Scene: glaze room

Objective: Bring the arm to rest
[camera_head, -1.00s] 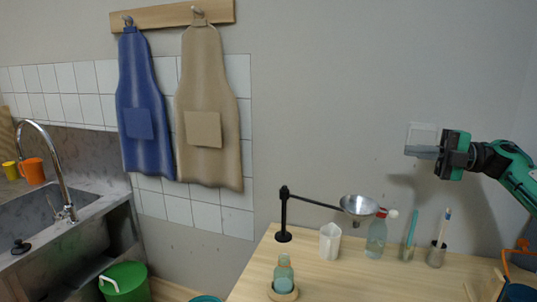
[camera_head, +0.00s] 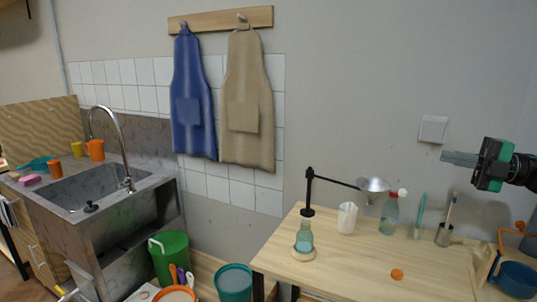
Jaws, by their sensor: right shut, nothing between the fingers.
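My right gripper (camera_head: 459,158) is at the right side of the head view, raised in front of the grey wall. Its grey fingers are together with nothing between them and point left. It is above the right part of the wooden table (camera_head: 345,262) and apart from everything on it. Only the wrist end of my right arm shows at the right edge. My left gripper is not in view.
On the table stand a black stand with a metal funnel (camera_head: 373,185), a white cup (camera_head: 347,217), bottles, holders with tools, an orange cap (camera_head: 397,274) and a blue pot (camera_head: 517,279). A sink (camera_head: 90,190) is at left; a green bin (camera_head: 170,258) and buckets stand low between.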

